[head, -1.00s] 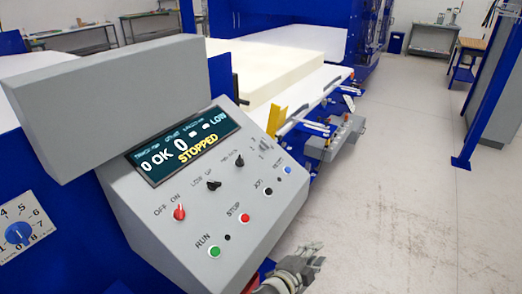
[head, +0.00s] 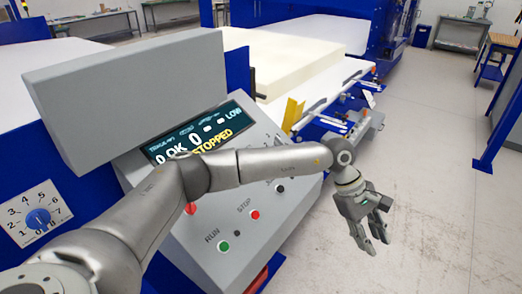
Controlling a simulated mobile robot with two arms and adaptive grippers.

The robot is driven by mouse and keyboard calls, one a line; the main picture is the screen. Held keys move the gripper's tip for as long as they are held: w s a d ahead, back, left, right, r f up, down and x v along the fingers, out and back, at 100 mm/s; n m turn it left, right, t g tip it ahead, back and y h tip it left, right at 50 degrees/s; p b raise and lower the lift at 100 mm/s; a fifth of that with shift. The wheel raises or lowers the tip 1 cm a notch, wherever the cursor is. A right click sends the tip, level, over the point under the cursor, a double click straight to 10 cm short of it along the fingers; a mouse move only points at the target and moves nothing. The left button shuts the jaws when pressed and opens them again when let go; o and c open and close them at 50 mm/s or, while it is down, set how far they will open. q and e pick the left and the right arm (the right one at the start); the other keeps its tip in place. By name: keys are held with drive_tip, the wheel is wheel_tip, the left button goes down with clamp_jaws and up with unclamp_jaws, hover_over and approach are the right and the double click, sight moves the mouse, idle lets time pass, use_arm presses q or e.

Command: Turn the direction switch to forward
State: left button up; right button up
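The grey sloped control panel (head: 222,222) stands left of centre in the head view. My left arm crosses in front of its middle. The panel's display (head: 215,133) reads STOPPED and is partly covered. My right gripper is not in view.
The red knob (head: 190,208), red STOP button (head: 255,215), green RUN button (head: 224,246) and a black button (head: 280,188) show around the arm. A blue dial (head: 39,218) is at the left. A foam block (head: 285,62) lies behind.

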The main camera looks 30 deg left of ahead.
use_arm(q)
drive_tip(key=w+a+r+m+y, duration=0.15)
drive_tip(key=a+r+y, duration=0.3)
drive_tip(key=a, duration=0.55)
drive_tip(key=w+a+r+t+y, duration=0.1)
drive_tip(key=w+a+r+y, duration=0.4)
drive_tip(key=a, duration=0.6)
drive_tip(key=a+r+m+y, duration=0.1)
drive_tip(key=a+r+y, duration=0.2)
drive_tip(key=a+r, duration=0.5)
drive_tip(key=p+x, duration=0.2)
drive_tip(key=x, duration=0.4)
drive_tip(key=p+x, duration=0.3)
drive_tip(key=x, duration=0.2)
drive_tip(key=shift+a+f, duration=0.1)
drive_tip(key=shift+a, duration=0.5)
drive_tip(key=shift+a+f, duration=0.25)
drive_tip(key=shift+f, duration=0.4)
clamp_jaws()
